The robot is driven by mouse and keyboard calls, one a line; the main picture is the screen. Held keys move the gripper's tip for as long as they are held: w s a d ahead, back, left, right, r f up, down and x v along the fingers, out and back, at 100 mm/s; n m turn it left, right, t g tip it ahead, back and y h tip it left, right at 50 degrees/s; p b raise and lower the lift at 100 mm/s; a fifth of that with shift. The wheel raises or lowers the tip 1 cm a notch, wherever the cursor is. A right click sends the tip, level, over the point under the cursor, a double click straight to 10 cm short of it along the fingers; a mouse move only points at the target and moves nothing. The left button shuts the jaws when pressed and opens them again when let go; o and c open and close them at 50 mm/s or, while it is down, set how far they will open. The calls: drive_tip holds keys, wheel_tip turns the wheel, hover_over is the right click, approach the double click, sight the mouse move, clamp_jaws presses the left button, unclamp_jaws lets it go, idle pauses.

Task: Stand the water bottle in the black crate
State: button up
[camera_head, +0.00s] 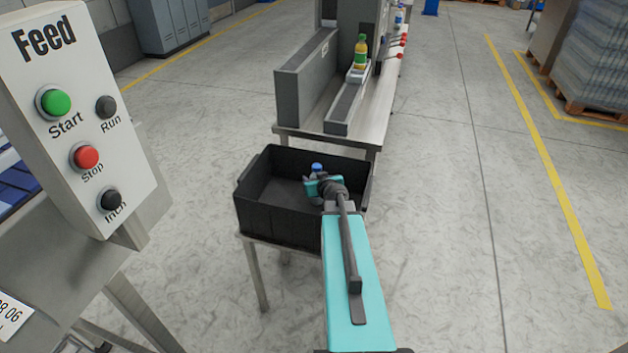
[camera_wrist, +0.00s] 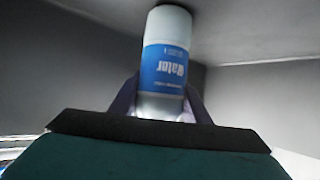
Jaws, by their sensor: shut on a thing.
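The water bottle shows its blue cap (camera_head: 317,167) just above my gripper (camera_head: 322,187) in the head view. In the wrist view the bottle (camera_wrist: 165,65), with a blue and white label, sits between the fingers (camera_wrist: 162,103) of my shut gripper. The label reads upside down there. The black crate (camera_head: 279,222) stands on a small stand, and my gripper and the bottle are over or inside its right part. Dark crate walls (camera_wrist: 65,70) surround the bottle in the wrist view. I cannot tell whether the bottle's base touches the crate floor.
The rest of the crate looks empty. Behind it is a metal table (camera_head: 376,115) with a conveyor (camera_head: 346,106) and a green-capped yellow bottle (camera_head: 361,53). A Feed control panel (camera_head: 85,125) stands close at left.

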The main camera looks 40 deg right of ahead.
drive_tip(key=o, duration=1)
drive_tip(key=shift+r+p, duration=0.2)
drive_tip(key=shift+p, duration=0.1)
drive_tip(key=shift+b+v, duration=0.3)
drive_tip(key=shift+v, duration=0.55)
drive_tip(key=p+v, duration=0.2)
drive_tip(key=v, duration=0.2)
drive_tip(key=shift+w, duration=0.1)
drive_tip(key=shift+a+r+p, duration=0.1)
drive_tip(key=shift+r+p, duration=0.05)
drive_tip(key=shift+p, duration=0.15)
drive_tip(key=shift+p+v, duration=0.9)
drive_tip(key=shift+p, duration=1.5)
